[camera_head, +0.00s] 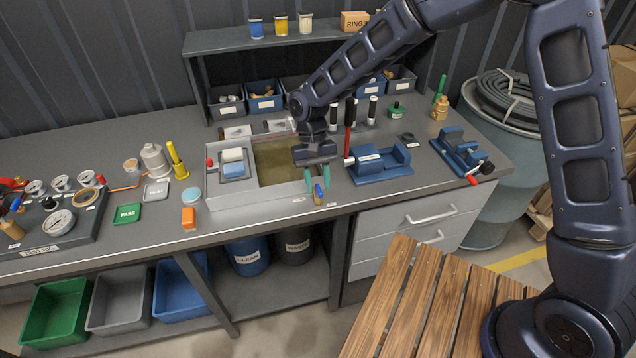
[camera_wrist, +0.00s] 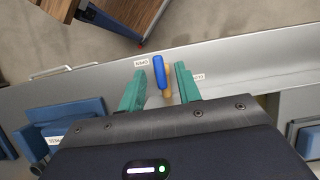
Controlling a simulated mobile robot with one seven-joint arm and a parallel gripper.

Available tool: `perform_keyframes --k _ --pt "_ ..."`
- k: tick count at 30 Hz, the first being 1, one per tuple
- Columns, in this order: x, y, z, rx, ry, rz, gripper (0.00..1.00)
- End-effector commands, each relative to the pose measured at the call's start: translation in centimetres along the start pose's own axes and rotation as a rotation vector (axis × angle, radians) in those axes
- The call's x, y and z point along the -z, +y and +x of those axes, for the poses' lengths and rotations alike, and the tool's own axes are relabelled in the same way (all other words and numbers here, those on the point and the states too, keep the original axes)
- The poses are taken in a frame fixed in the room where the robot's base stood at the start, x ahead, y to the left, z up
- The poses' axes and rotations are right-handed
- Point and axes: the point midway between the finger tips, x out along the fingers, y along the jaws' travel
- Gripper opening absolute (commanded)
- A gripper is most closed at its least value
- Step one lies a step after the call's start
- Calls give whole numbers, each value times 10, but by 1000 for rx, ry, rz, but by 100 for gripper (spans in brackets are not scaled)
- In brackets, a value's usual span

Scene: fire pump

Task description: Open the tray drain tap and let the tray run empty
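The wash tray (camera_head: 283,166) is set in the bench and holds murky yellowish-brown liquid. The drain tap (camera_head: 318,191) is on the tray's front wall, with a blue lever and a brass body. In the wrist view the blue tap lever (camera_wrist: 158,72) points away from the camera, between small white labels, one reading "OPEN". My gripper (camera_head: 317,184) is over the tray's front edge with its green fingers pointing down at the tap. In the wrist view the fingers (camera_wrist: 162,90) are apart, one on each side of the lever, with gaps showing. The tap's outlet is hard to make out.
A sponge holder (camera_head: 233,168) sits on the tray's left part. Below are a blue CLEAN bucket (camera_head: 248,257) and a dark WASTE bucket (camera_head: 293,246). A slatted wooden surface (camera_head: 405,310) is in front.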

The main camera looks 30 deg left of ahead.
Motion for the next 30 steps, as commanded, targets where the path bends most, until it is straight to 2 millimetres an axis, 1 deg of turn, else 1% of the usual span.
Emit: perform_keyframes --k 5,12,15,18,21,30 --pt "0 0 -26 1 2 0 34" --pt "1 0 -70 1 3 0 34" --pt "0 0 -84 1 1 0 34" --pt "0 0 -94 0 1 -1 34" --pt "0 0 -100 0 0 -1 34" --pt "0 0 -102 -1 -1 0 34"
